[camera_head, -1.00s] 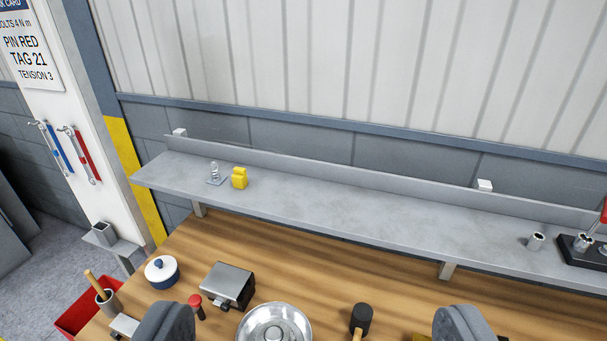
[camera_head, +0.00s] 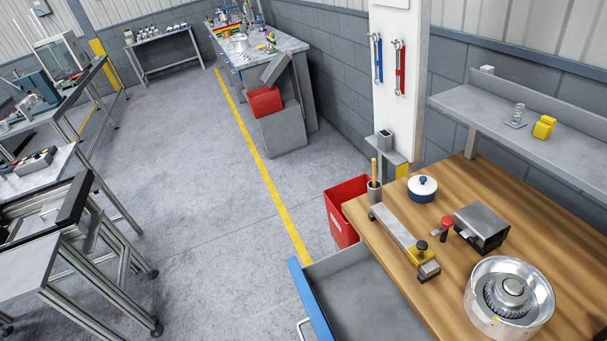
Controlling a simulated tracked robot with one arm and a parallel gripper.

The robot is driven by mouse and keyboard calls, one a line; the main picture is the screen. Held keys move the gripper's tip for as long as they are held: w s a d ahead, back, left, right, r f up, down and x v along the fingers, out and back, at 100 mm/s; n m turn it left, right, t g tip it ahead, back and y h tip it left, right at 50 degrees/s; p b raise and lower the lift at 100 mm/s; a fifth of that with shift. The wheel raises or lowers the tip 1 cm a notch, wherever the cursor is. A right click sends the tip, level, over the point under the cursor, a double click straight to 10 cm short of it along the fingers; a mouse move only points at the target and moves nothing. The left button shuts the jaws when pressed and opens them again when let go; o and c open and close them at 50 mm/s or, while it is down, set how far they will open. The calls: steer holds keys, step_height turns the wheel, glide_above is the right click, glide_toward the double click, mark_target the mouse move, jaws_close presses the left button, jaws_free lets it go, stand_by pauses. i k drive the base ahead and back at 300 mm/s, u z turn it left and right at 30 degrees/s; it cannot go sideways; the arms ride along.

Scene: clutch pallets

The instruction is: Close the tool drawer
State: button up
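The tool drawer (camera_head: 365,296) is pulled out from under the left end of the wooden workbench (camera_head: 447,225). Its grey tray looks empty where I see it. Its blue front (camera_head: 307,303) faces left, and a pale handle (camera_head: 303,328) shows at the bottom edge of the picture. The near part of the drawer is cut off by the frame. My gripper is not in view.
A red bin (camera_head: 343,222) stands on the floor just behind the drawer. Open floor lies left of the drawer.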

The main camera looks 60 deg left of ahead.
mark_target(346, 295)
steer(key=k, duration=0.65)
steer(key=u, duration=0.75)
steer(key=i, duration=0.1)
steer(key=u, duration=0.35)
steer(key=k, duration=0.7)
steer(key=z, duration=0.5)
steer(key=i, duration=1)
steer(key=u, duration=0.05)
